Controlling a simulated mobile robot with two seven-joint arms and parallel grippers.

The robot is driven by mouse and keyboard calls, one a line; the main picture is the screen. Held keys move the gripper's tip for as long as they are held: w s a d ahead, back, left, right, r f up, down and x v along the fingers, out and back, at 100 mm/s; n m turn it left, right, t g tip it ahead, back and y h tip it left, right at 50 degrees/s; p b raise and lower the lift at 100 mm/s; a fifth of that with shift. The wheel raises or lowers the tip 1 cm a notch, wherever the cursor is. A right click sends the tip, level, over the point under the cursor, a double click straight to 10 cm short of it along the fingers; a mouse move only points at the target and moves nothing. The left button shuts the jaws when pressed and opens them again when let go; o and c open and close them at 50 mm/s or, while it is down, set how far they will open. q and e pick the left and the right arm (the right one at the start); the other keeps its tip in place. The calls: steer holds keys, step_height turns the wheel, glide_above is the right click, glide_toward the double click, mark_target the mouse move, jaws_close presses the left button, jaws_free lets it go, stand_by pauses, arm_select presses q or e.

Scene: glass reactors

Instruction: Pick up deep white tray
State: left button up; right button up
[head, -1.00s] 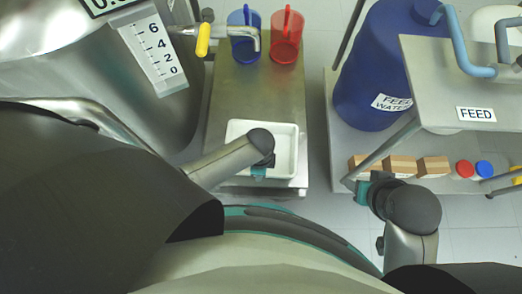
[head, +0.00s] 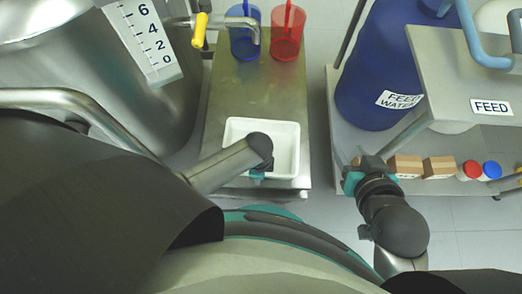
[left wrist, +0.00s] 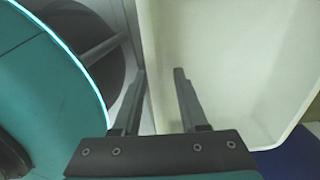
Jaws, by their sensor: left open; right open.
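The deep white tray (head: 285,150) stands on the near end of a metal table. It also shows in the left wrist view (left wrist: 240,70), with its pale inside filling the upper right. My left gripper (head: 258,173) is at the tray's near side, partly hidden by its own arm. In the left wrist view my left gripper (left wrist: 160,85) is open, with one finger over the tray's inside and the other outside its wall. Contact cannot be told. My right gripper (head: 358,176) is open and empty, right of the table by the shelf.
A blue jug (head: 244,40) and a red jug (head: 287,38) stand at the table's far end. A metal vessel (head: 70,60) is at left. At right are a blue feed water drum (head: 375,70), small boxes (head: 438,167) and a shelf. The table's middle (head: 255,90) is clear.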

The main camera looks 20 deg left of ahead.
arm_select(q)
steer(key=shift+f, duration=0.3)
steer(key=shift+c, duration=0.2)
jaws_close()
stand_by(1.3)
